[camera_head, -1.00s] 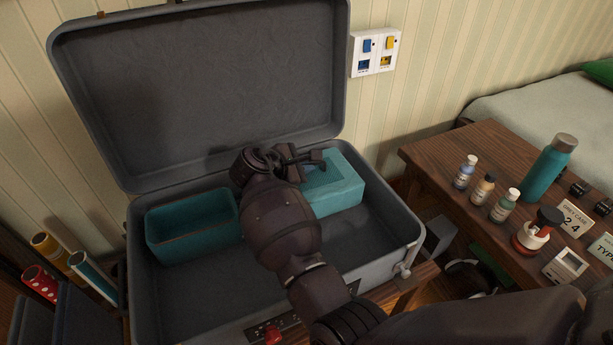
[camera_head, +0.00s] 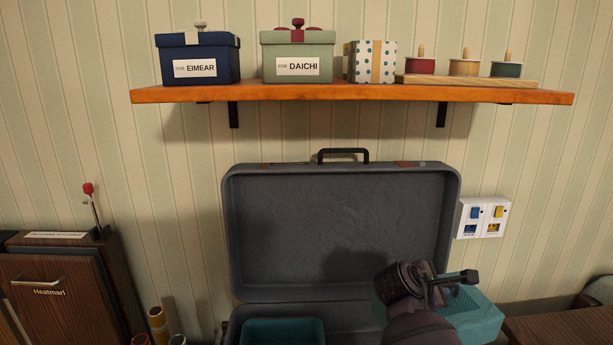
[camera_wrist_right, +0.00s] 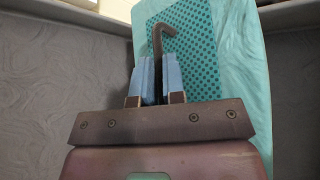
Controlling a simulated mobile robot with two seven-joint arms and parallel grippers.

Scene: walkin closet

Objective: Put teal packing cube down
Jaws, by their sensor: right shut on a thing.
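The teal packing cube (camera_head: 478,318) is at the right of the open grey suitcase (camera_head: 340,235), cut by the bottom of the head view. In the right wrist view the cube (camera_wrist_right: 240,75) has a dotted mesh panel and a dark hooked handle (camera_wrist_right: 158,38). My right gripper (camera_head: 446,281) is over the cube. Its blue fingers (camera_wrist_right: 157,72) are shut on the handle. I cannot tell whether the cube's underside touches the suitcase floor. My left gripper is not in view.
A shelf (camera_head: 350,93) with gift boxes and spools hangs above. A switch panel (camera_head: 483,217) is on the wall to the right. A wooden cabinet (camera_head: 65,285) stands at left, a wooden table (camera_head: 560,328) at lower right.

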